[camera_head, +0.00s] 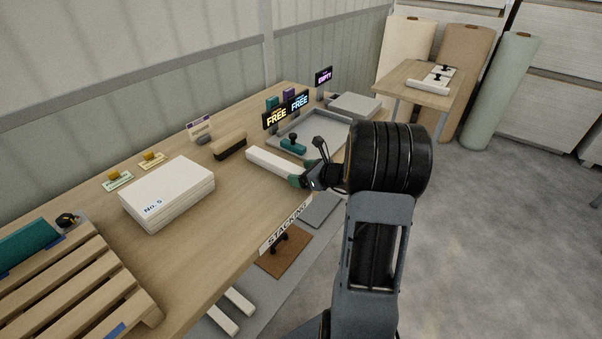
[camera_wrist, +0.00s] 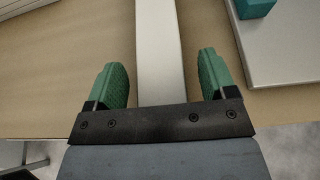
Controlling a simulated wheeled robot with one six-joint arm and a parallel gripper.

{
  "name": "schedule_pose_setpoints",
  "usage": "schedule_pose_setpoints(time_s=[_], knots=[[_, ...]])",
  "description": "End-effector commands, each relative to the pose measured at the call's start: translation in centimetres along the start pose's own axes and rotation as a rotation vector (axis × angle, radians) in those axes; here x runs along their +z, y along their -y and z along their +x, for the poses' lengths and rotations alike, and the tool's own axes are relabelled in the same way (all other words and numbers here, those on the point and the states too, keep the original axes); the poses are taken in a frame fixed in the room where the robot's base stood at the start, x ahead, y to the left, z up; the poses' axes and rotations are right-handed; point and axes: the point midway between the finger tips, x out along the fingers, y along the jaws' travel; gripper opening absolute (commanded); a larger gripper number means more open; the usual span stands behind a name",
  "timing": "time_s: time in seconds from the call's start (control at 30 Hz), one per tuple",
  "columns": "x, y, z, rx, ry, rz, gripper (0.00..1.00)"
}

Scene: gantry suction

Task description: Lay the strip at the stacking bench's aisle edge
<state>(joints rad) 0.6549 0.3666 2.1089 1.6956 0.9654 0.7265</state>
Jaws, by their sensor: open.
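The long white strip (camera_head: 272,163) lies across the wooden stacking bench (camera_head: 228,228), its near end toward the aisle edge with the STACKING label (camera_head: 286,226). In the wrist view the strip (camera_wrist: 160,50) runs straight up the picture between the green fingers. My gripper (camera_head: 298,181) is at the strip's near end. In the wrist view my gripper (camera_wrist: 160,85) is open, one finger on each side of the strip, with a visible gap on both sides. The strip's near end is hidden behind the gripper body.
A white stack marked No. 5 (camera_head: 168,195) and a brush (camera_head: 230,146) are left of the strip. A grey tray (camera_head: 327,130) with a teal-handled tool (camera_head: 293,146) is close on its right. A wooden pallet (camera_head: 85,285) is at lower left. The aisle floor (camera_head: 480,240) is clear.

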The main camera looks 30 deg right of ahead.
Motion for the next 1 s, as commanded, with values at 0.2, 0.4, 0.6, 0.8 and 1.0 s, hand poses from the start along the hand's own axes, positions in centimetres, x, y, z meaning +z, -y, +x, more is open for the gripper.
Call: schedule_pose_setpoints(time_s=[0.2,0.4,0.6,0.8,1.0], knots=[[0.1,0.1,-3.7,-0.006,0.002,0.0,0.78],[0.1,0.1,-7.9,-0.006,0.002,-0.001,0.78],[0.1,0.0,-11.1,-0.005,0.002,0.001,0.78],[0.1,0.0,-12.9,-0.002,0.002,-0.001,0.78],[0.0,0.0,-13.4,-0.001,0.002,0.0,0.78]])
